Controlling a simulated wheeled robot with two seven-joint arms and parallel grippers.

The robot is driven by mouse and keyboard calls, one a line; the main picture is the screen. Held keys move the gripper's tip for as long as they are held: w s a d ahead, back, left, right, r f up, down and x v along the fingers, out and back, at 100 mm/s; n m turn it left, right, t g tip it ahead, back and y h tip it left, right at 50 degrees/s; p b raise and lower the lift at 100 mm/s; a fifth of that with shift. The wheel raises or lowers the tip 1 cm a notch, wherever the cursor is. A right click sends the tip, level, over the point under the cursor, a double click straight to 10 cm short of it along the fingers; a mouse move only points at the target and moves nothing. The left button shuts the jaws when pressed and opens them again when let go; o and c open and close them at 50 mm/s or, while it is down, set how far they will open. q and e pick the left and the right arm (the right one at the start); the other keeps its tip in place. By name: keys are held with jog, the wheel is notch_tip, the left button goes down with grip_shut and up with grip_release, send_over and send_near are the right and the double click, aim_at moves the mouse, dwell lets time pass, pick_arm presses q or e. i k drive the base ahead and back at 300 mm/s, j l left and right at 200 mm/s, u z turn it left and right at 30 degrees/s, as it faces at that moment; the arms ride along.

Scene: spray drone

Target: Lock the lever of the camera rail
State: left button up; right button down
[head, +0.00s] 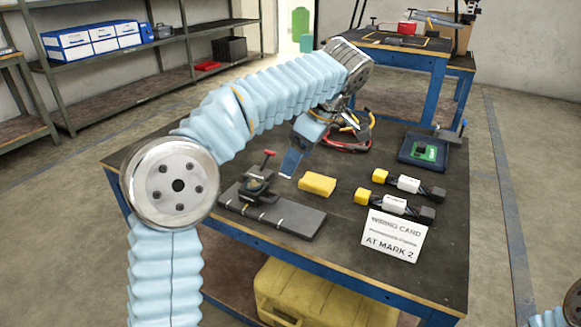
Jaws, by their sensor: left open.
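The camera rail (290,216) is a dark flat bar lying near the front left of the workbench. A dark clamp-like carriage (254,190) stands on its left part. A small lever with a red tip (268,154) sticks up from the carriage. My left gripper (290,165) hangs pointing down, just right of the lever and apart from it in the picture. One blue finger shows clearly; the other is mostly hidden. It is open and holds nothing that I can see. Only bits of my right arm show at the bottom right corner; its gripper is out of view.
On the workbench (455,215) are a yellow block (317,184), two yellow-and-white cylinders (409,183) (394,204), a wiring card (394,238), a blue tray (407,157) with a green board, and a red-yellow cable loop (346,147). A yellow case (320,300) sits below.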

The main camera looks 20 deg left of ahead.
aim_at(269, 154)
jog(key=k, duration=1)
